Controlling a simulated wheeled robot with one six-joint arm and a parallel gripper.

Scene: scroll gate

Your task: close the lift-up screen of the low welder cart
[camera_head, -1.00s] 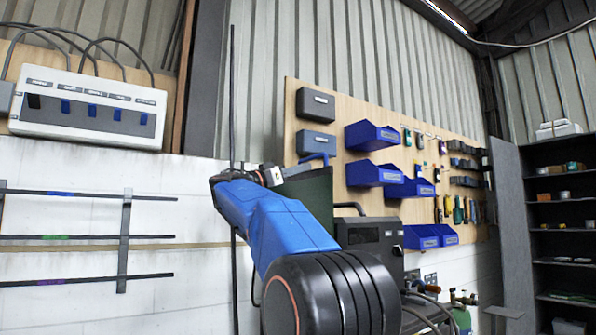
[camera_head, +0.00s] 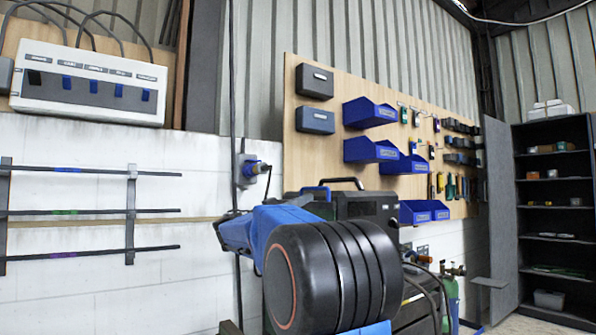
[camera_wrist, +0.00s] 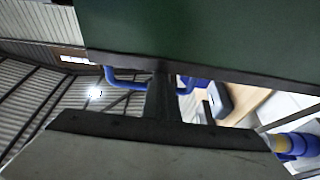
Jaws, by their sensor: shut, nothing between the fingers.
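The low welder cart (camera_head: 412,310) stands right of centre in the head view, partly hidden by my arm. The lift-up screen (camera_wrist: 200,35) shows as a dark green panel with a dark edge across the top of the wrist view. In the head view my arm mostly hides the gripper and the screen.
A wall socket with a blue plug (camera_head: 252,169) is left of the cart. A pegboard with blue bins (camera_head: 370,112) is behind it. Hoses and a gas cylinder (camera_head: 451,300) stand at its right. A dark shelf cabinet (camera_head: 555,215) is farther right.

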